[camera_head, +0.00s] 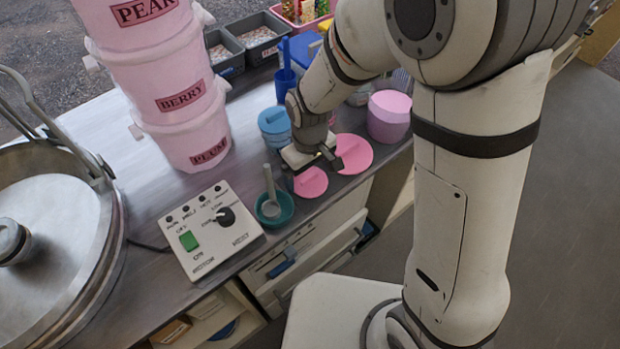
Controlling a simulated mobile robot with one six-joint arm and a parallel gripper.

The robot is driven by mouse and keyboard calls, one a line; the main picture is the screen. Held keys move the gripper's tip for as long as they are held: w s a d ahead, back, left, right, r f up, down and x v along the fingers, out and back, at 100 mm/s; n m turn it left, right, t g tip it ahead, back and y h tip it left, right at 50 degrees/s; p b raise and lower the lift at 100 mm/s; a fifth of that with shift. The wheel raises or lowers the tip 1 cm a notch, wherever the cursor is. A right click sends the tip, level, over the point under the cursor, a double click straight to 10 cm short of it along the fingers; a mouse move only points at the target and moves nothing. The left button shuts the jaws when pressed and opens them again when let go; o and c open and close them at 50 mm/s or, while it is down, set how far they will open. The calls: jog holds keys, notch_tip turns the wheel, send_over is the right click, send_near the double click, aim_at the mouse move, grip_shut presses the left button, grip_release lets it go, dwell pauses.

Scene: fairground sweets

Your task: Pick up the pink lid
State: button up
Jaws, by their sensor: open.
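Two flat pink lids lie on the metal counter: a larger pink lid (361,157) and a smaller pink lid (311,183) in front and to the left of it. A third pink lid (391,102) sits on a pink tub (387,128) further right. My gripper (314,168) points down between the two loose lids, its jaws open and empty. It partly covers the larger lid's left side. Whether a finger touches either lid cannot be told.
A blue tub (273,125) stands close left of my gripper. A teal bowl with a scoop (274,208) and a switch box (211,231) are nearer. Stacked pink tubs (190,125) and a large metal pan (60,250) stand left. The counter's front edge is close to the lids.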

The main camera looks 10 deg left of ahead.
jog(key=shift+f, duration=0.9)
jog(key=c, duration=0.7)
